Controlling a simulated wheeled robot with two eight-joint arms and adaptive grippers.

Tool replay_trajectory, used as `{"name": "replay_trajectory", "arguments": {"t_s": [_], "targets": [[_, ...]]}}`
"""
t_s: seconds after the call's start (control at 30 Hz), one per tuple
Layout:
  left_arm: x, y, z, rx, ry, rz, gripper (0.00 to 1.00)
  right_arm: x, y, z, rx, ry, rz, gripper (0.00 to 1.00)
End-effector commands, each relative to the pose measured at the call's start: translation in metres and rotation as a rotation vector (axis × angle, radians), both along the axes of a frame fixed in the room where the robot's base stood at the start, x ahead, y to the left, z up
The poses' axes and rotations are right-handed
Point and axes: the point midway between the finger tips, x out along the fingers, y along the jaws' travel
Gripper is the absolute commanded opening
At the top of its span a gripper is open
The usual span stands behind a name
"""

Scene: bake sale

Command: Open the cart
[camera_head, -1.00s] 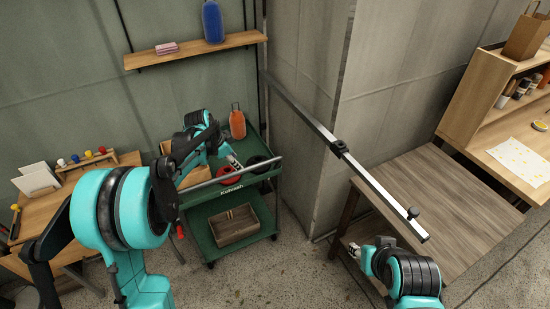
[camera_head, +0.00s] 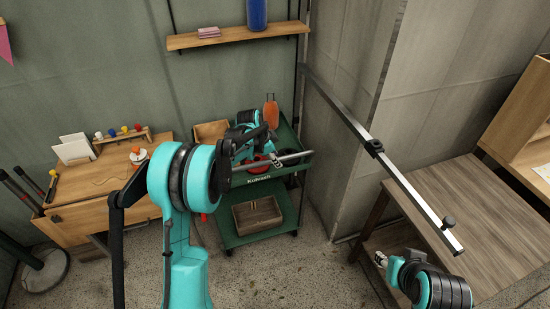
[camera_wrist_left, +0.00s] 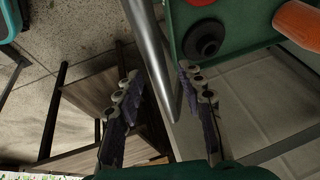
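The green cart (camera_head: 262,232) stands against the back wall, with a silver handle bar (camera_head: 298,155) along its front top edge. My left gripper (camera_head: 277,163) is at the handle, over the top tray's front. In the left wrist view my left gripper (camera_wrist_left: 162,92) is open, its two fingers apart. The silver bar (camera_wrist_left: 152,50) shows between them; I cannot tell whether it lies within their reach. The cart's green top tray (camera_wrist_left: 240,20) is beyond. My right gripper (camera_head: 380,258) is low by the wooden table at right; its fingers are too small to judge.
The cart carries an orange bottle (camera_head: 271,112), a red ring and a wooden crate (camera_head: 257,217) below. A desk (camera_head: 95,195) stands left of it. A metal rail (camera_head: 400,180) juts out at right above a wooden table (camera_head: 470,210). The floor in front is clear.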

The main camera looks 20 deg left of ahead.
Motion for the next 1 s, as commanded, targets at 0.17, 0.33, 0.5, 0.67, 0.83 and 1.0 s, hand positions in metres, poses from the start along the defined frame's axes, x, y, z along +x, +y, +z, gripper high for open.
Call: {"name": "replay_trajectory", "arguments": {"t_s": [0.17,0.33,0.5,0.67,0.83,1.0], "targets": [[0.000,0.000,0.000,0.000,0.000,0.000,0.00,0.000,0.000,0.000,0.000,0.000,0.000,0.39],[0.000,0.000,0.000,0.000,0.000,0.000,0.00,0.000,0.000,0.000,0.000,0.000,0.000,0.39],[-0.005,-0.003,0.000,0.000,0.001,0.000,0.00,0.000,0.000,0.000,0.000,0.000,0.000,0.39],[-0.019,-0.013,0.000,-0.002,0.003,-0.002,0.00,0.000,0.000,0.000,0.000,0.000,0.000,0.39],[-0.042,-0.029,0.000,-0.002,0.004,-0.004,0.00,0.000,0.000,0.001,0.000,0.000,0.000,0.39],[-0.069,-0.046,0.000,-0.001,0.005,-0.005,0.00,0.000,0.000,0.002,0.000,0.000,0.000,0.39]]}}
